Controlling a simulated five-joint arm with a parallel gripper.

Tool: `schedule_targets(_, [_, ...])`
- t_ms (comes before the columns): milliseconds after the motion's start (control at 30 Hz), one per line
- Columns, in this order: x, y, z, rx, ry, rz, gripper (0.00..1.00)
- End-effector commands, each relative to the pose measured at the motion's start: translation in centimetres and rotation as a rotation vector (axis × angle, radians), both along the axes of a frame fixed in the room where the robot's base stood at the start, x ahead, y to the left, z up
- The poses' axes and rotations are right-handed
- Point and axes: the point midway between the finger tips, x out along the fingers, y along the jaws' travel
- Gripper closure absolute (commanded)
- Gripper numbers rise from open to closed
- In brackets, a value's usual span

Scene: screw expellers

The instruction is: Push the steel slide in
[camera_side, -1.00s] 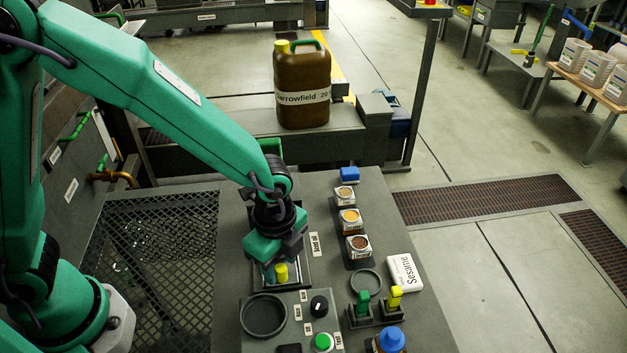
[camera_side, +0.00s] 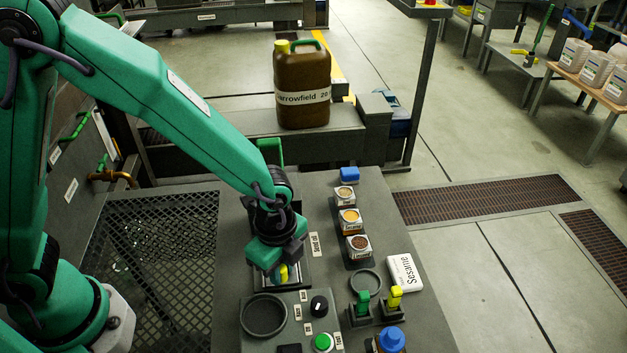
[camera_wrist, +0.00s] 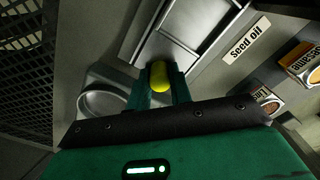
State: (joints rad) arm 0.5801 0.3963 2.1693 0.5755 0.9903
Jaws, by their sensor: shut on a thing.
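The steel slide (camera_wrist: 206,20) shows as a pale metal plate between rails in the wrist view, with a yellow knob (camera_wrist: 159,76) at its near end. In the side view, the arm hides most of the slide, and the yellow knob (camera_side: 284,271) shows just below my gripper. My gripper (camera_side: 279,274) points down over the slide. In the wrist view, the fingers of my gripper (camera_wrist: 158,84) stand on either side of the knob and are shut on it.
A "seed oil" label (camera_side: 315,244) lies right of the slide. A round dark dish (camera_side: 264,315) and a control panel with a black knob (camera_side: 319,306) and green button (camera_side: 323,342) are nearer the camera. Several seed jars (camera_side: 358,247) stand right. A mesh grate (camera_side: 150,260) lies left.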

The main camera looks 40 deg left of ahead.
Motion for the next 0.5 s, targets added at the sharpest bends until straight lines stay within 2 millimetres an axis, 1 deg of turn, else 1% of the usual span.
schedule_targets(167, [0.8,0.8,0.0,0.001,0.001,0.003,1.00])
schedule_targets(400, [2.9,2.8,0.0,0.000,0.000,0.004,1.00])
schedule_targets(500, [3.2,3.2,0.0,0.000,-0.001,0.001,1.00])
